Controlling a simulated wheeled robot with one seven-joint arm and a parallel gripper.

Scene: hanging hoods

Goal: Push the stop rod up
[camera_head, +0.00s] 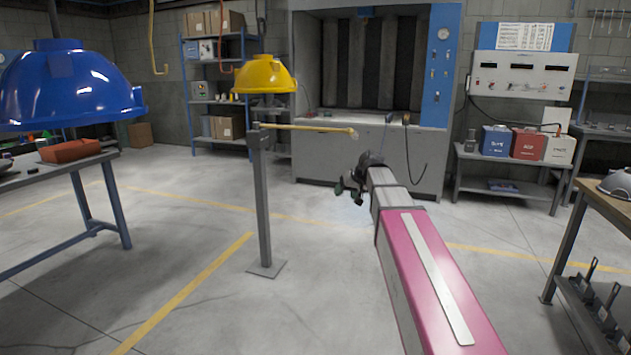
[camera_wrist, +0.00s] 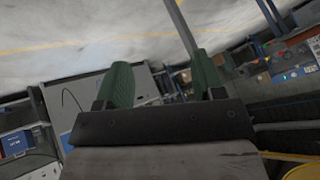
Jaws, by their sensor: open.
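A thin yellow rod (camera_head: 308,128), which I take to be the stop rod, sticks out nearly level to the right from the top of a grey post (camera_head: 262,200). It ends in a small knob. My gripper (camera_head: 347,192) is at the end of my outstretched arm, below the rod's knob end in the head view and apart from it in the picture. In the wrist view my gripper (camera_wrist: 163,80) shows two green fingers spread wide, with nothing between them. A grey bar, probably the post, runs beside the right finger.
A yellow hood (camera_head: 265,75) hangs behind the post, and a blue hood (camera_head: 68,85) hangs at left above a table. A grey booth (camera_head: 375,155) stands behind my gripper. A workbench (camera_head: 600,200) is at right. The floor around the post is clear.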

